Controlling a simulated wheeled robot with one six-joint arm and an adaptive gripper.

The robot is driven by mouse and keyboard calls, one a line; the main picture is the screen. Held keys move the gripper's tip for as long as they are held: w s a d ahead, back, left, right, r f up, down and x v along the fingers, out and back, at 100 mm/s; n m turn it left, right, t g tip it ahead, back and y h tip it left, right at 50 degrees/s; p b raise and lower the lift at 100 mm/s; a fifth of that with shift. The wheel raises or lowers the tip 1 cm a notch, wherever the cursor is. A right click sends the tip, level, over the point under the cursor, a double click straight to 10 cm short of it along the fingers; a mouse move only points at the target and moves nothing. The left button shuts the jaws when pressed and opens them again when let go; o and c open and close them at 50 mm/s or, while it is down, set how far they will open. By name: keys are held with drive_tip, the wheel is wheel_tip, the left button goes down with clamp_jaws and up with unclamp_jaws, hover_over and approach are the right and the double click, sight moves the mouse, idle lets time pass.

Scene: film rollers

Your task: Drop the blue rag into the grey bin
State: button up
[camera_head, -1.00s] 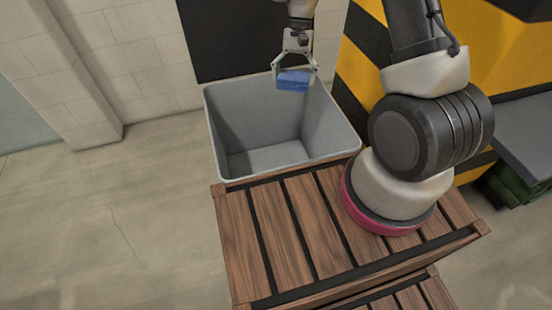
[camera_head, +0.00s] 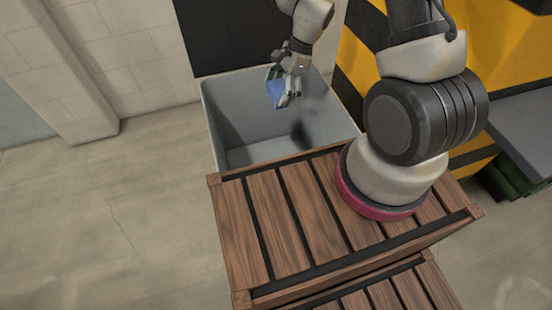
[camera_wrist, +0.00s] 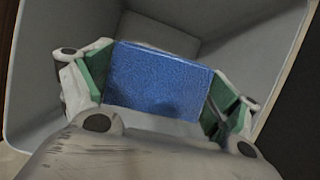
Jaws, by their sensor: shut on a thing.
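The blue rag (camera_head: 276,93) is a small folded block in the head view, held up over the grey bin. My gripper (camera_head: 283,88) is shut on it, and the bin's opening lies beneath. In the wrist view the blue rag (camera_wrist: 158,80) sits between the green-padded fingers of my gripper (camera_wrist: 157,90). The grey bin (camera_head: 218,110) is open-topped and stands on the floor behind the wooden crate. Its inner walls (camera_wrist: 265,45) surround the rag in the wrist view. The part of the bin floor that shows is bare.
A slatted wooden crate (camera_head: 270,215) stands in front of the bin, with my arm's base on it. A yellow and black striped surface (camera_head: 490,60) is at the right, beside a grey bench top (camera_head: 525,130). The floor (camera_head: 100,230) at the left is clear.

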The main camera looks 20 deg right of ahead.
drive_tip(key=o, duration=0.8)
drive_tip(key=shift+c, duration=0.2)
drive_tip(key=v, duration=1.2)
